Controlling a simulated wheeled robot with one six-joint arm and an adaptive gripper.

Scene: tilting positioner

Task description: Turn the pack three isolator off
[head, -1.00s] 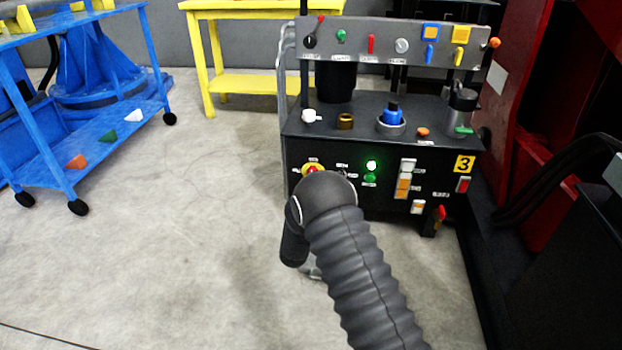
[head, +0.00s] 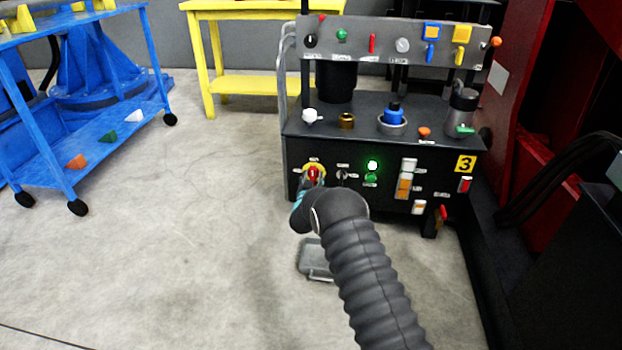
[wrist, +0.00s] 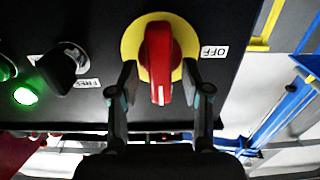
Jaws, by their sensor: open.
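The pack three isolator is a red knob (wrist: 159,62) on a round yellow plate (wrist: 132,42), on the black front panel. It also shows in the head view (head: 313,172), at the panel's upper left. The wrist view is upside down; the knob stands vertical, its white mark at the picture's lower end. The OFF label (wrist: 214,52) is to the right of the plate there. My gripper (wrist: 160,78) is open, one finger on each side of the knob, with small gaps visible. In the head view my wrist covers the area just below the knob.
A black selector knob (wrist: 64,66) sits beside the isolator, then a lit green lamp (head: 372,165). Further right are rocker switches (head: 404,185) and the yellow 3 sign (head: 464,164).

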